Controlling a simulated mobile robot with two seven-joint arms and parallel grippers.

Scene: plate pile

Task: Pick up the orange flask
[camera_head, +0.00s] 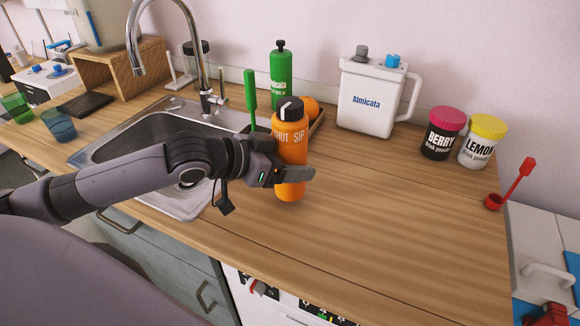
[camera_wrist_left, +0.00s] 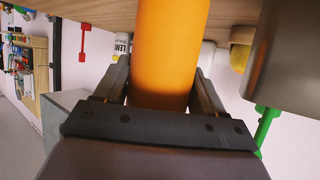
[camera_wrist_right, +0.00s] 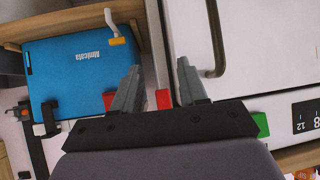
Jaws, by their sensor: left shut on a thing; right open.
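The orange flask (camera_head: 290,147) stands upright at the sink's right edge on the wooden counter, with a black and white cap on top. My left gripper (camera_head: 296,176) is shut around its lower body. In the left wrist view the flask (camera_wrist_left: 170,50) fills the space between the two fingers (camera_wrist_left: 163,90). I cannot tell whether the flask's base touches the counter. My right gripper (camera_wrist_right: 158,88) shows only in its own wrist view, open and empty, in front of cabinet fronts.
Behind the flask are a green bottle (camera_head: 281,80), a green brush (camera_head: 250,95) and an orange fruit (camera_head: 310,107). A white jug (camera_head: 368,98), berry tub (camera_head: 443,134) and lemon tub (camera_head: 482,142) stand further right. The sink (camera_head: 120,137) and faucet (camera_head: 206,85) are left. The front right counter is clear.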

